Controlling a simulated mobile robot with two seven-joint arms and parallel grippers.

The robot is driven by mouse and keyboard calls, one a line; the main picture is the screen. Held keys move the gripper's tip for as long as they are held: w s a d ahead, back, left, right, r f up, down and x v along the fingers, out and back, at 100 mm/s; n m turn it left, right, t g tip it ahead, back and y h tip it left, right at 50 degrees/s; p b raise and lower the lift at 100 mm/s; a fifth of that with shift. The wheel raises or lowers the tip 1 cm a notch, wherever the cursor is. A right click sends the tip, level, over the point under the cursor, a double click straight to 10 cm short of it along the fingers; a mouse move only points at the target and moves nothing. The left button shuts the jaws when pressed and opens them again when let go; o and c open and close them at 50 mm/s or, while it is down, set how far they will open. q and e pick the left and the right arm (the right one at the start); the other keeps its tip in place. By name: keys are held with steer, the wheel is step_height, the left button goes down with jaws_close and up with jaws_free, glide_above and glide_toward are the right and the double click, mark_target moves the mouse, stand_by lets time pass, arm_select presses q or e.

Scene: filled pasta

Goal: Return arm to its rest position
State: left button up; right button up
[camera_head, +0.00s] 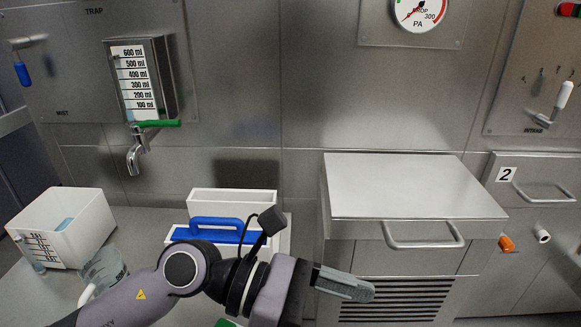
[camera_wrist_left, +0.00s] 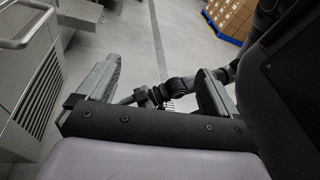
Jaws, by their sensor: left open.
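My left arm (camera_head: 185,268) comes in from the lower left in the head view and reaches across the front of the counter. Its gripper (camera_head: 345,286) points right, in front of the vented front of the steel cabinet. In the left wrist view the gripper (camera_wrist_left: 158,90) has its two fingers wide apart with nothing held between them. Beyond the fingers, dark arm links (camera_wrist_left: 180,88) show over the floor.
The steel cabinet (camera_head: 410,188) with a bar handle stands close behind the gripper. A white bin (camera_head: 62,228), a clear jug (camera_head: 104,267) and a blue-handled white box (camera_head: 232,203) are on the counter. Open floor (camera_wrist_left: 185,45) and boxes on a blue pallet (camera_wrist_left: 230,15) lie beyond.

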arm_select(q)
steer(key=w+a+r+n+t+h, duration=0.4)
steer(key=w+r+n+t+h, duration=0.25)
steer(key=r+n+t, duration=0.65)
steer(key=w+a+f+n+t+y, duration=0.35)
steer(key=a+n+t+y, duration=0.3)
steer(key=n, duration=0.55)
steer(key=w+a+f+n+t+y, duration=0.3)
steer(key=a+f+n+t+y, duration=0.4)
steer(key=n, duration=0.5)
steer(key=s+a+f+n+g+y, duration=0.2)
steer(key=a+f+n+g+y, duration=0.25)
steer(key=f, duration=0.25)
steer(key=s+a+f+n+g+y, duration=0.2)
steer(key=a+f+n+g+y, duration=0.25)
steer(key=f+n, duration=0.2)
steer(key=s+a+f+n+g, duration=0.2)
steer(key=s+f+g, duration=0.35)
steer(key=s, duration=0.35)
steer(key=s+a+f+n+g, duration=0.1)
steer(key=s+f+n+g, duration=0.2)
steer(key=s+f+g, duration=0.35)
steer(key=w+d+f+m+t+h+p, duration=0.1)
steer(key=w+d+f+t+h+p, duration=0.1)
steer(key=t, duration=0.6)
steer(key=shift+w+d+f+h+p, duration=0.35)
steer(key=shift+w+f+p, duration=0.45)
steer(key=shift+w+p, duration=0.85)
steer(key=shift+s+t, duration=0.3)
steer(key=shift+t, duration=0.05)
